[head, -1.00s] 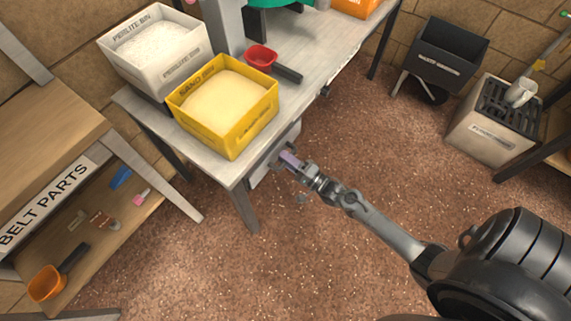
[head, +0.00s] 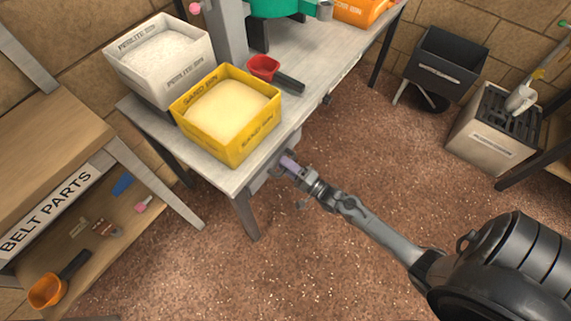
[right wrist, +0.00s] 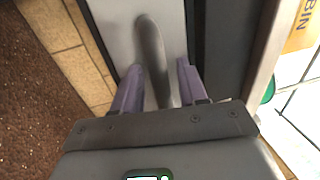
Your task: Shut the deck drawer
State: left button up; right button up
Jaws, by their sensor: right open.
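The deck drawer (head: 259,182) shows as a small grey front under the near edge of the worktable, partly hidden by my right gripper. My right gripper (head: 287,163) is at this front, with its purple fingers pointing toward the table. In the right wrist view, a light grey panel (right wrist: 120,22), apparently the drawer front, lies ahead of the open fingers (right wrist: 155,85). My left gripper is not in view.
A yellow sand bin (head: 228,148), a white perlite bin (head: 187,82) and a red scoop (head: 263,67) stand on the worktable (head: 315,78) above. A wooden belt-parts shelf (head: 62,135) is at left. The brown floor (head: 350,270) is open around my right arm.

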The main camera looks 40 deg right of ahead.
jog(key=p+v, duration=0.3)
jog(key=v, duration=0.7)
jog(key=shift+s, duration=0.25)
